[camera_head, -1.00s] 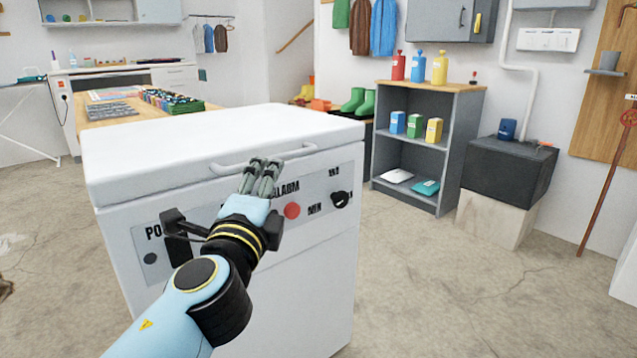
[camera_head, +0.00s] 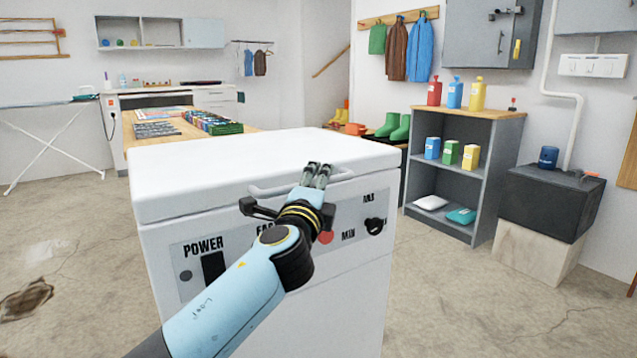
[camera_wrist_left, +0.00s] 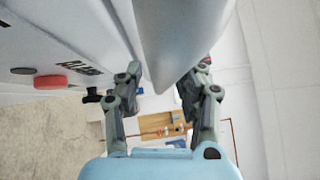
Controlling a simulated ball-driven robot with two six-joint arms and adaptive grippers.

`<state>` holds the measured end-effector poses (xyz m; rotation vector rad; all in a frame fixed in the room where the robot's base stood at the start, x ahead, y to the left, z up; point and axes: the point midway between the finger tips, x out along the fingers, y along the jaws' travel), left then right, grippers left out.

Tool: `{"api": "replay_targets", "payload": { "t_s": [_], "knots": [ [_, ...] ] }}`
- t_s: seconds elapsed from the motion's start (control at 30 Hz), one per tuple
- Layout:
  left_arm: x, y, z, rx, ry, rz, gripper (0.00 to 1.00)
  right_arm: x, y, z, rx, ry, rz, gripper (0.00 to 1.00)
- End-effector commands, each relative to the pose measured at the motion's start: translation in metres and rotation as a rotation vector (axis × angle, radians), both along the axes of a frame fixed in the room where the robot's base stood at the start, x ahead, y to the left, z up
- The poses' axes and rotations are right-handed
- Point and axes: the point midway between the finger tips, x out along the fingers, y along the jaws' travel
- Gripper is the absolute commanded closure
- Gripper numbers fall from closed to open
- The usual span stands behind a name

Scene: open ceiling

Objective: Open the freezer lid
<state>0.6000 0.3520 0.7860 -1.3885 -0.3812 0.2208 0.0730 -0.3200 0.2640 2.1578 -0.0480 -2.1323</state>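The white chest freezer (camera_head: 190,310) stands in front of me in the head view. Its lid (camera_head: 260,160) lies flat and shut on the body. A white bar handle (camera_head: 265,191) runs along the lid's front edge. My left gripper (camera_head: 317,170) is at the right part of this handle, its fingers pointing up and away. In the left wrist view, the open fingers (camera_wrist_left: 158,92) lie on either side of a pale, rounded part (camera_wrist_left: 170,40), which looks like the handle. I cannot tell whether they touch it. My right gripper is out of view.
The front panel carries a red button (camera_head: 326,237) and a black knob (camera_head: 374,226). A long table (camera_head: 150,142) stands behind the freezer. A grey shelf (camera_head: 490,185) and a black box (camera_head: 550,200) stand to the right. Floor is free on both sides.

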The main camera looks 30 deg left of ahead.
Motion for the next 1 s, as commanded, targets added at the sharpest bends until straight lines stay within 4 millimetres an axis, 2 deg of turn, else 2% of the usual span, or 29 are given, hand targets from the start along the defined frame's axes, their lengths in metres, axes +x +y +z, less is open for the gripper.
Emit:
{"api": "replay_targets", "payload": {
  "t_s": [0.17, 0.47, 0.5, 1.0],
  "knots": [
    [0.0001, 0.0000, 0.0000, 0.000, 0.000, 0.000, 0.62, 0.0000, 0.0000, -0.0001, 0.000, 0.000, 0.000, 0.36],
    [-0.0001, -0.0001, -0.0001, 0.000, 0.000, 0.000, 0.98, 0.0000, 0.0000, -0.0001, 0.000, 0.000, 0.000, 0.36],
    [-0.0001, -0.0001, -0.0003, 0.000, 0.000, 0.000, 1.00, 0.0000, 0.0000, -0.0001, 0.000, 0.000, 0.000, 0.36],
    [-0.0005, 0.0002, 0.0026, -0.003, 0.004, 0.001, 1.00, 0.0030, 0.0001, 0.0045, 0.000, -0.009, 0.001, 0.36]
  ]
}}
